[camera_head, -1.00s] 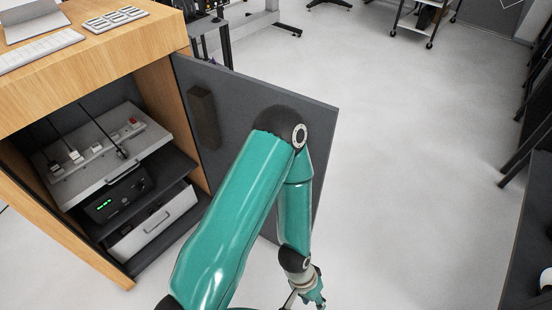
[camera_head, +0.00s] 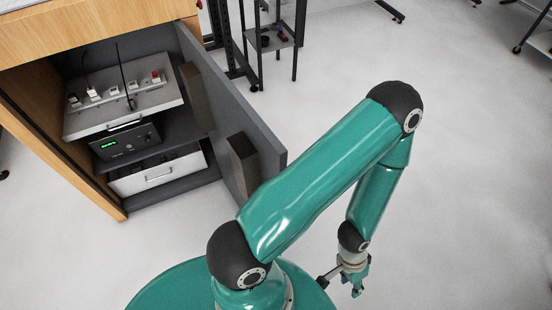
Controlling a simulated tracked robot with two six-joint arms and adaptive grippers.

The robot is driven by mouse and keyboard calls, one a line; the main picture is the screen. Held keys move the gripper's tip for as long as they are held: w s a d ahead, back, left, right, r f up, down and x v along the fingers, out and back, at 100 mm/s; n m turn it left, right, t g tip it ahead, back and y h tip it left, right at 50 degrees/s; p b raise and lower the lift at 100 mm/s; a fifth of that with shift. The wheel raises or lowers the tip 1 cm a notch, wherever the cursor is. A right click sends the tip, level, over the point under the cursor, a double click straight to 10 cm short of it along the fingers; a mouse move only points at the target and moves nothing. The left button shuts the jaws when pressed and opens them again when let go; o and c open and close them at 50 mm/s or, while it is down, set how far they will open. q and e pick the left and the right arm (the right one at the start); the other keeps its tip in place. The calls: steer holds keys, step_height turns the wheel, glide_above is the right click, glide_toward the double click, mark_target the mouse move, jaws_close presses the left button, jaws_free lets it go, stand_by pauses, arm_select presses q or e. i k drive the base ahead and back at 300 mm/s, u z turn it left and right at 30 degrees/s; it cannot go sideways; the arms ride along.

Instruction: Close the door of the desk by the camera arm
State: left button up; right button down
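The wooden desk cabinet (camera_head: 95,190) stands at the left with its front open. Its dark grey door (camera_head: 232,118) is hinged at the cabinet's right side and stands open, swung outward. Two dark blocks are on the door's inner face, one near the hinge side and one farther out. My teal arm hides the lower outer part of the door. My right gripper is not in view.
Inside the cabinet are a panel with several switches (camera_head: 115,105), a black box with a green display (camera_head: 125,143) and a white drawer (camera_head: 158,174). A dark metal stand (camera_head: 270,42) is behind the door. Light floor is open at the right.

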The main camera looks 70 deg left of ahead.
mark_target(247, 154)
steer(key=z, duration=0.05)
steer(key=i, duration=2)
steer(key=u, duration=1.15)
steer(key=i, duration=0.2)
steer(key=u, duration=2.45)
steer(key=i, duration=0.3)
steer(key=u, duration=1.95)
steer(key=i, duration=0.45)
steer(key=z, duration=0.5)
